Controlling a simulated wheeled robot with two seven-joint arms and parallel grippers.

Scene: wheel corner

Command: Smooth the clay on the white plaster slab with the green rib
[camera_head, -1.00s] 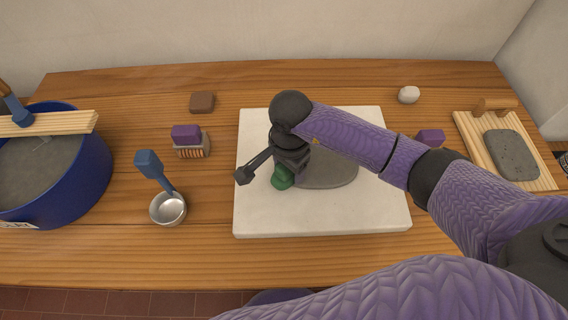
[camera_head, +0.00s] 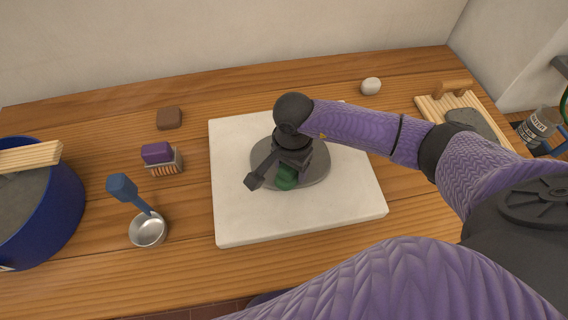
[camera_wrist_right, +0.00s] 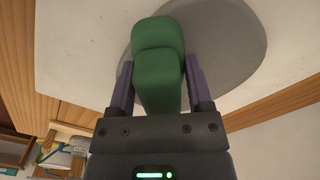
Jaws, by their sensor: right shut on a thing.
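The white plaster slab (camera_head: 235,222) lies on the wooden table, with a flat grey disc of clay (camera_head: 318,168) on its middle. My right gripper (camera_head: 288,170) is over the clay, shut on the green rib (camera_head: 286,182). In the right wrist view the green rib (camera_wrist_right: 160,65) sits between the two fingers of the gripper (camera_wrist_right: 160,85), in front of the grey clay (camera_wrist_right: 230,45) and white slab (camera_wrist_right: 75,50). Whether the rib touches the clay cannot be told. My arm and gripper hide part of the clay. My left gripper is not in view.
Left of the slab are a metal cup with a blue handle (camera_head: 148,230), a purple-topped brush (camera_head: 160,158) and a brown block (camera_head: 169,118). A blue bucket (camera_head: 62,215) stands far left. A white lump (camera_head: 371,86) and a wooden board (camera_head: 436,107) lie at the back right.

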